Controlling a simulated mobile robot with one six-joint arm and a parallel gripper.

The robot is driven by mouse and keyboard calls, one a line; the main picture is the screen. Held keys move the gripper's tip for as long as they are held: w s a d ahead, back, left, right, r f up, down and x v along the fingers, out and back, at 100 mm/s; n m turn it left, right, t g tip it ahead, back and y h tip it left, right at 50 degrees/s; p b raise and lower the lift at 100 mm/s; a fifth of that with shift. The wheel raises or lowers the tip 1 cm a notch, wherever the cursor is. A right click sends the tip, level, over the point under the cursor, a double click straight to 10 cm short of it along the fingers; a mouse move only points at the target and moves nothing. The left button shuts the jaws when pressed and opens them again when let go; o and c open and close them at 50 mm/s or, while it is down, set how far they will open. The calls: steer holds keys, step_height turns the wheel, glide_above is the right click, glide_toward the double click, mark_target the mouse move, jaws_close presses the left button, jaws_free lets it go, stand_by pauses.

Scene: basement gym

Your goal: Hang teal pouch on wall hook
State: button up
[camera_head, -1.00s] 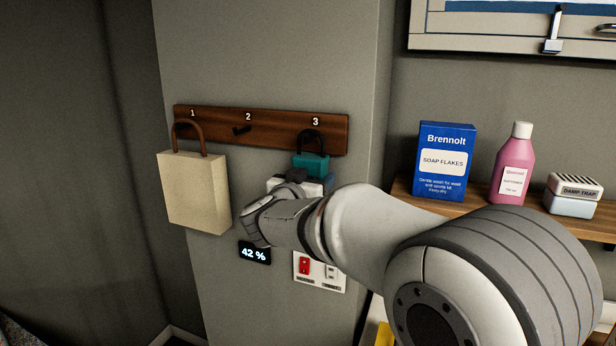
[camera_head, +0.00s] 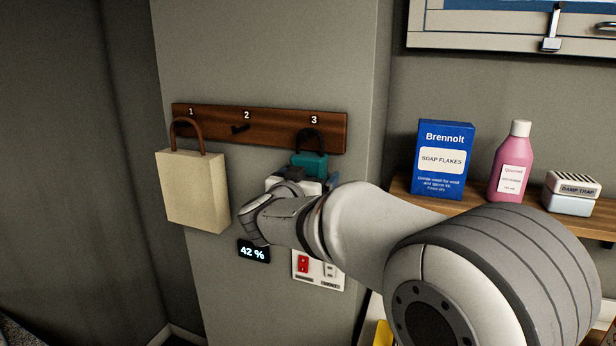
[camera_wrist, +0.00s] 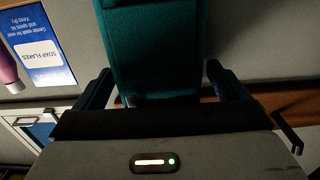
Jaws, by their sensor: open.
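The teal pouch (camera_head: 310,163) has a dark loop at hook 3 of the wooden hook rail (camera_head: 275,133), and its lower part is hidden behind my gripper. My gripper (camera_head: 308,180) is just below and in front of it, with its fingers mostly hidden there. In the wrist view, the teal pouch (camera_wrist: 155,45) lies between the two spread fingers of my gripper (camera_wrist: 160,72), with gaps visible at the sides. The middle hook (camera_head: 240,129), numbered 2, is bare.
A cream bag (camera_head: 193,190) hangs from hook 1. A 42 % display (camera_head: 254,252) and a switch panel (camera_head: 318,270) are on the wall below. On the right shelf (camera_head: 480,210) stand a soap box (camera_head: 444,160), a pink bottle (camera_head: 509,165) and a damp trap (camera_head: 572,193).

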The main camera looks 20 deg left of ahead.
steer(key=s+b, duration=0.2)
steer(key=s, duration=0.6)
steer(key=s+d+f+n+g+y+b, duration=0.1)
steer(key=d+f+n+g+y, duration=0.2)
steer(key=d, duration=0.4)
steer(key=s+d+f+n+g+y, duration=0.1)
steer(key=d+f+n+g+y, duration=0.1)
steer(key=d+y, duration=0.35)
steer(key=s+d+f+m+g+h, duration=0.2)
steer(key=s+d+f+g+h, duration=0.1)
steer(key=s+d+f, duration=0.5)
steer(key=s+d+f+m+g+h, duration=0.2)
steer(key=s+d+f+g+h, duration=0.2)
steer(key=s+d, duration=0.9)
step_height(320, 180, down, 5)
steer(key=d+g, duration=0.2)
steer(key=shift+s+r+g+b, duration=0.15)
steer(key=shift+s+g+b, duration=0.15)
steer(key=shift+s, duration=0.05)
steer(key=shift+a, duration=0.1)
steer(key=shift+c, duration=0.4)
